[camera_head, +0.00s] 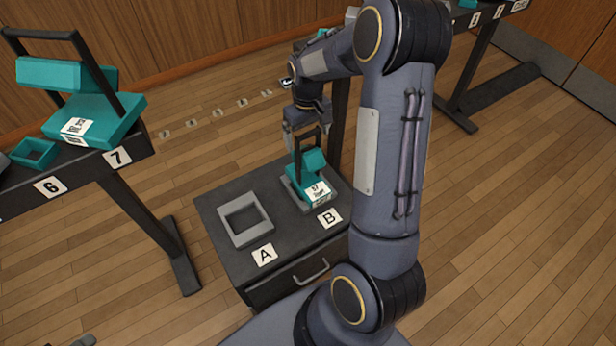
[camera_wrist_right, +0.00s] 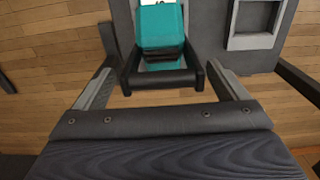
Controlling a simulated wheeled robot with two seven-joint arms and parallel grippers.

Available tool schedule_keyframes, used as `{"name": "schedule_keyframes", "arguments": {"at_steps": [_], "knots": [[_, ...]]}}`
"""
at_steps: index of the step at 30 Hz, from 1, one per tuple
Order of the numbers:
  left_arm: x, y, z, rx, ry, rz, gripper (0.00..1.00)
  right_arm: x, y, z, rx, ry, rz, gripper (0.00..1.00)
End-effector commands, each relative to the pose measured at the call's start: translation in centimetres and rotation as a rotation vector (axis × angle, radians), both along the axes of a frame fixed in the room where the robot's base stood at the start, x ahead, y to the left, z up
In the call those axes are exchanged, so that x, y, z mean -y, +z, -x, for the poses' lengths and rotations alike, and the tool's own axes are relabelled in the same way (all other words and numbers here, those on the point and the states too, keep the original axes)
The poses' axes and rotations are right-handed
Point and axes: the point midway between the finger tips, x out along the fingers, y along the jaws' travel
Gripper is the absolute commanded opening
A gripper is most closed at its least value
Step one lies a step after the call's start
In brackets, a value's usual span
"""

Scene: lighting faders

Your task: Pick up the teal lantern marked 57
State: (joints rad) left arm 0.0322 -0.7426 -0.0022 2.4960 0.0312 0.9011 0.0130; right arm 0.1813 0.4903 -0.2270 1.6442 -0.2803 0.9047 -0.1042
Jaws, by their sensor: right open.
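The teal lantern marked 57 (camera_head: 312,180) stands upright in slot B of a dark cabinet, with its white label facing front and its black handle up. My right gripper (camera_head: 304,128) is open at the top of the handle. In the right wrist view, the lantern's teal body (camera_wrist_right: 160,28) and the black handle bar (camera_wrist_right: 165,80) show between the two spread fingers of my right gripper (camera_wrist_right: 165,84). No grip on the handle shows. I cannot make out my left gripper.
The cabinet (camera_head: 222,262) has an empty grey frame (camera_head: 246,219) at A, left of the lantern. A dark table (camera_head: 90,180) at left holds another, larger-looking teal lantern (camera_head: 95,120) near 7. Another dark table (camera_head: 480,40) stands at the back right. Open wooden floor lies between.

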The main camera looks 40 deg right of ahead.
Motion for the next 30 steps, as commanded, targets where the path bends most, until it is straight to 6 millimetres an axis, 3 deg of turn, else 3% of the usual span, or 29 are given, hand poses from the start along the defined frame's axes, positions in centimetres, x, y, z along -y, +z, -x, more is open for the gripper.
{"name": "schedule_keyframes", "arguments": {"at_steps": [1, 6, 15, 30], "knots": [[0.0, -0.4, 0.0, 0.000, 0.000, 0.000, 0.36, -0.2, -1.2, 0.4, -0.006, 0.000, -0.002, 0.93], [0.0, -0.9, 0.0, 0.000, 0.000, 0.000, 0.36, -0.3, -3.3, 0.6, -0.002, -0.002, -0.001, 0.93], [0.0, -0.9, 0.0, 0.000, 0.000, 0.000, 0.36, -0.3, -3.8, 0.6, 0.001, -0.002, -0.001, 0.93], [0.0, -0.9, 0.0, 0.000, 0.000, 0.000, 0.36, -0.2, -3.7, 0.5, 0.001, -0.002, -0.001, 0.29]]}}
